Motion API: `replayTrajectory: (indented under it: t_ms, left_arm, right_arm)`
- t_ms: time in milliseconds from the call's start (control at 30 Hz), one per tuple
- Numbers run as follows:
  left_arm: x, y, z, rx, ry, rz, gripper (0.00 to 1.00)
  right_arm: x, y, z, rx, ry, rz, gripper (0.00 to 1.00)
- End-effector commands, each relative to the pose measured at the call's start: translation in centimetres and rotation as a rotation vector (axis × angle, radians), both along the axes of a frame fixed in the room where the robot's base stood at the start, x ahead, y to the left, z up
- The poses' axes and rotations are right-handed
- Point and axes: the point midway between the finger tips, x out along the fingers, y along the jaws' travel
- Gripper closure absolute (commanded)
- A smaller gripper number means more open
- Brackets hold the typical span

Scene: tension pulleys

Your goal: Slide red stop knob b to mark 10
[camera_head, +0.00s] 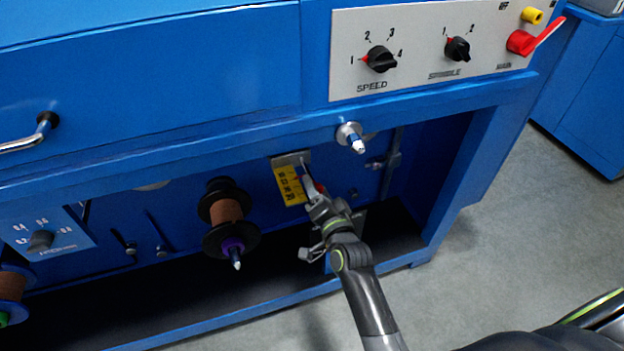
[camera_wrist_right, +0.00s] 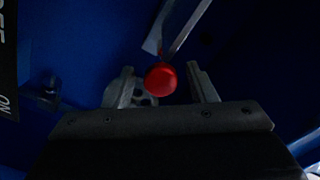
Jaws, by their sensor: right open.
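The red stop knob (camera_wrist_right: 160,79) shows in the right wrist view as a round red knob at the lower end of a pale metal rail (camera_wrist_right: 178,27). My right gripper (camera_wrist_right: 164,88) is open, with one finger on each side of the knob and gaps on both sides. In the head view my right gripper (camera_head: 309,190) is at the yellow scale (camera_head: 290,185) below the blue machine's front beam. The scale's numbers are too small to read, and the gripper mostly hides the knob there. My left gripper is not in view.
A brown spool (camera_head: 227,212) hangs to the left of the scale. A metal spindle (camera_head: 350,136) sticks out above right. The control panel (camera_head: 440,85) with black dials and a red main switch (camera_head: 522,42) is higher up. Grey floor (camera_head: 520,235) is free at right.

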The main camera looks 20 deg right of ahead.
Motion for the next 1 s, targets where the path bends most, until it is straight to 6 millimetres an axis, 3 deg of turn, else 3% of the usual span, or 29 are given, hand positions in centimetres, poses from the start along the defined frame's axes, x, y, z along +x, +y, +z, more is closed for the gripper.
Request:
replayTrajectory:
  t_ms: [367, 767, 1000]
  left_arm:
    - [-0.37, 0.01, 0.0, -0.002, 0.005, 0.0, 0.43]
    - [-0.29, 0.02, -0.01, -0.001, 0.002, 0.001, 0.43]
    - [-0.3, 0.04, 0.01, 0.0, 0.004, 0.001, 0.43]
  right_arm:
    - [-0.05, 0.0, -0.01, 0.0, 0.0, 0.0, 0.49]
    - [-0.04, -0.01, -0.01, -0.001, 0.0, 0.0, 1.0]
    - [-0.03, -0.01, 0.06, -0.001, 0.0, 0.0, 1.0]
